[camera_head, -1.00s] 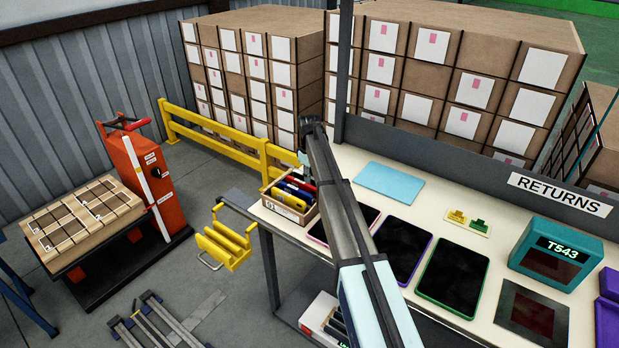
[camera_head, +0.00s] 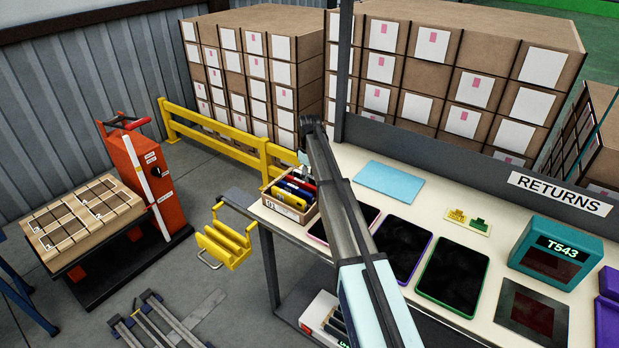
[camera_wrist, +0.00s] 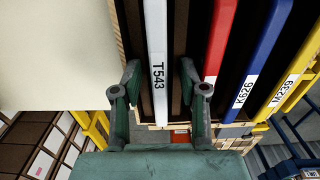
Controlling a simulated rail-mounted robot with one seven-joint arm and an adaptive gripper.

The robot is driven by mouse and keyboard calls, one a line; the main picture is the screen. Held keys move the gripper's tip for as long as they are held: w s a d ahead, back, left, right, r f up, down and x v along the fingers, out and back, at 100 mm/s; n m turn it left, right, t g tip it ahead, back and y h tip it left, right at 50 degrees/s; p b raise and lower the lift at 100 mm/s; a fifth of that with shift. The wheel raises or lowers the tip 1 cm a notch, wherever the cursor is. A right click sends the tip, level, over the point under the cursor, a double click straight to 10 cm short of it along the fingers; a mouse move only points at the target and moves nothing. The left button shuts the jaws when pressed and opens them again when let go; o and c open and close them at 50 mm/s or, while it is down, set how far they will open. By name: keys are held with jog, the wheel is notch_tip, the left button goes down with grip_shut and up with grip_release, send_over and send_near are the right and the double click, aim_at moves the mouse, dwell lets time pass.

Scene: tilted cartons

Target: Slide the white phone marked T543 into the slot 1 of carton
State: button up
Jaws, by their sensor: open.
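The white phone marked T543 (camera_wrist: 157,60) stands on edge in the wrist view, left of a red, a blue and a yellow phone. My gripper (camera_wrist: 161,85) is open, with one finger on each side of the white phone and a visible gap to it on both sides. In the head view the phones stand in a small crate (camera_head: 291,212) at the table's left end, partly hidden by my arm. A carton (camera_head: 88,222) with dark dividers and small white marks lies tilted on an orange-red lift cart (camera_head: 150,180) at the left.
A yellow rail (camera_head: 215,130) runs behind the cart and table. A yellow rack (camera_head: 224,245) hangs by the table's left end. Several tablets, a blue mat (camera_head: 390,181) and a teal display reading T543 (camera_head: 556,253) occupy the table. Grey floor lies between cart and table.

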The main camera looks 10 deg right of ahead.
notch_tip(320, 180, up, 12)
dwell(0.6)
notch_tip(320, 180, up, 7)
jog(key=p, duration=0.4)
dwell(0.4)
